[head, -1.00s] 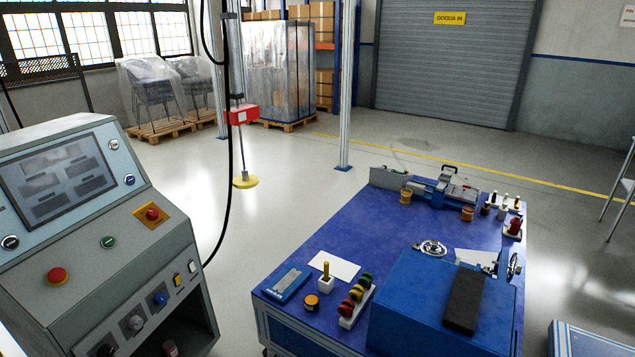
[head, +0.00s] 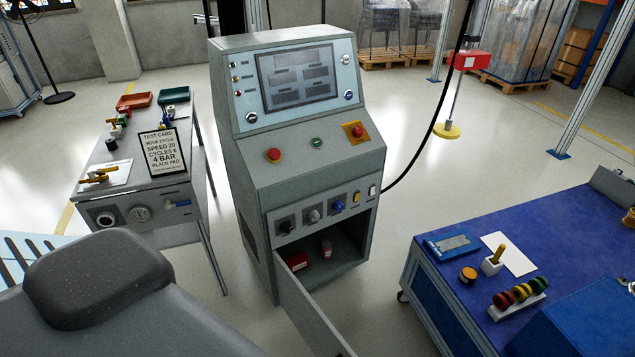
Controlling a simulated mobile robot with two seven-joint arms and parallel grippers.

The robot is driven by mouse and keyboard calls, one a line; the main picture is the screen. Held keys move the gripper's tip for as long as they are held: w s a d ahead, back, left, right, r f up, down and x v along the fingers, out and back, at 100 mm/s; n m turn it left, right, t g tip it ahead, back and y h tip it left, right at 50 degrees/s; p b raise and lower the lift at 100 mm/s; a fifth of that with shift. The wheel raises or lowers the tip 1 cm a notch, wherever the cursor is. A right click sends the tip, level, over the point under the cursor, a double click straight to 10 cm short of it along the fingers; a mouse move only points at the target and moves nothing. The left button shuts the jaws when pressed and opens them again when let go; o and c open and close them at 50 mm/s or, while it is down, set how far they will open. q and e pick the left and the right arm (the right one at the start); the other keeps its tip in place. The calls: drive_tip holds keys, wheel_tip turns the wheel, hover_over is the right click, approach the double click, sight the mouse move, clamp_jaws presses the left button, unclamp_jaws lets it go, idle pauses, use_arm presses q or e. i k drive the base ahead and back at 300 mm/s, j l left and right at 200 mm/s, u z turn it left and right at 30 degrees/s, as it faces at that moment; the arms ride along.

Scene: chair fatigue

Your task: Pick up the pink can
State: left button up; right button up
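A small pinkish can (head: 327,249) stands inside the open lower compartment of the grey control console (head: 262,215), in the middle of the head view. It is in shadow, so its details are hard to make out. A red object (head: 297,261) lies to its left in the same compartment. The compartment's door (head: 312,318) hangs open toward me, on the left side of the opening. Neither of my grippers shows in the head view.
A bench with a test card (head: 160,150) and gauges stands left of the console. A blue table (head: 420,275) with small parts stands right. A dark grey padded shape (head: 100,278) fills the lower left. Floor is clear between console and blue table.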

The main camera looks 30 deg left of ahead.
sight(327, 245)
drive_tip(key=u, duration=1.15)
